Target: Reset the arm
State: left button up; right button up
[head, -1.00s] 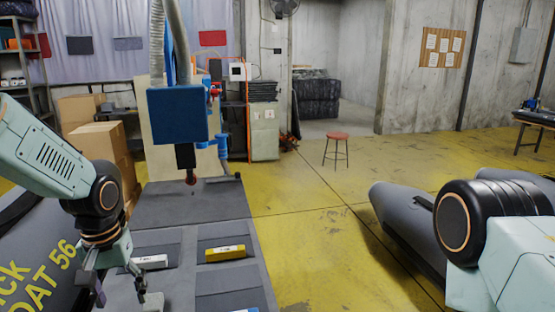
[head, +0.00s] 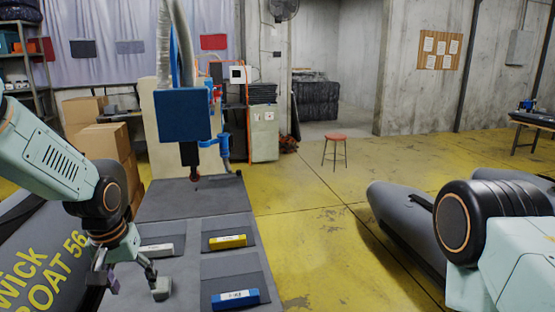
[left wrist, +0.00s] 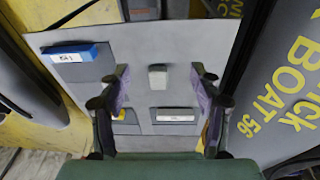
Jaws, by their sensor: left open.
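My left arm comes in from the left in the head view. Its gripper (head: 128,279) is open and empty, over the near left part of the grey worktable (head: 190,290). In the left wrist view the two fingers of the gripper (left wrist: 160,80) stand wide apart. A small light grey block (left wrist: 158,77) shows on the table below, in the gap between them. That block (head: 161,291) also shows beside the right finger in the head view. Of my right arm only an upper part shows at the lower right; its gripper is out of view.
A blue box (head: 235,299), a yellow box (head: 228,241) and a white box (head: 158,250) lie on dark pads. A blue-headed machine (head: 184,115) stands behind. Grey inflatable boats (head: 398,222) flank the table. A red stool (head: 335,137) stands on open yellow floor.

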pick_arm(q)
jog(key=s+d+f+t+b, duration=0.1)
jog(key=s+d+f+b, duration=0.15)
jog(key=f, duration=0.45)
jog(key=s+d+f+m+t+b, duration=0.1)
jog(key=s+d+f+b, duration=0.1)
jog(key=s+f, duration=0.3)
jog(key=s+d+f+t+b, duration=0.1)
jog(key=s+d+f+b, duration=0.1)
jog(key=f, duration=0.6)
jog(key=s+f+g+b, duration=0.2)
jog(key=s+f+b, duration=0.2)
jog(key=s+f, duration=0.4)
jog(key=s+f+g+b, duration=0.2)
jog(key=s+f+b, duration=0.2)
jog(key=s+f, duration=0.5)
jog(key=s, duration=0.6)
jog(key=shift+s+d+m+g, duration=0.25)
jog(key=shift+s+m+g, duration=0.05)
jog(key=shift+s+m, duration=0.1)
pick_arm(e)
notch_tip(320, 180, down, 15)
jog(key=w, duration=0.1)
pick_arm(q)
jog(key=shift+f, duration=0.1)
pick_arm(e)
jog(key=shift+a, duration=0.1)
